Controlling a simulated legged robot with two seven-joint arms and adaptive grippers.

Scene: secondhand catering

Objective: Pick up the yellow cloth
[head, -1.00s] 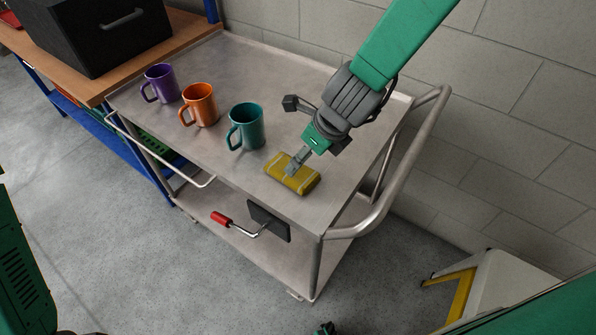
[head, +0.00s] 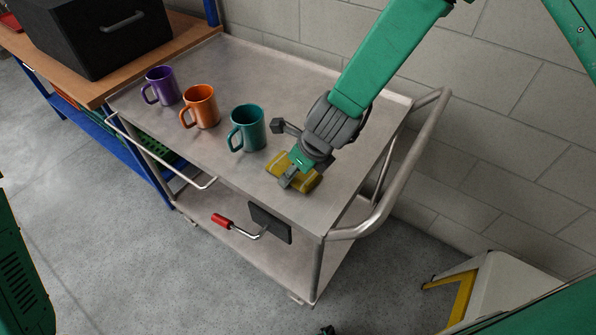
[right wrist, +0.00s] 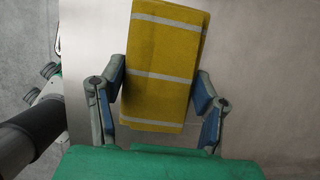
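The yellow cloth (head: 309,181), folded into a block with pale stripes, lies on the top of the metal trolley (head: 222,75) near its front right corner. My right gripper (head: 291,175) is over the cloth and hides its middle. In the right wrist view the cloth (right wrist: 165,60) lies between the two open fingers of my right gripper (right wrist: 160,75). Each finger is beside one long edge of the cloth, with what looks like a narrow gap; whether either touches cannot be told. My left gripper is not clearly seen.
A teal mug (head: 247,128) stands close to the left of the cloth. An orange mug (head: 201,106) and a purple mug (head: 161,86) stand further left. The trolley handle (head: 395,185) rises at the right. A red-handled tool (head: 240,228) shows below the top.

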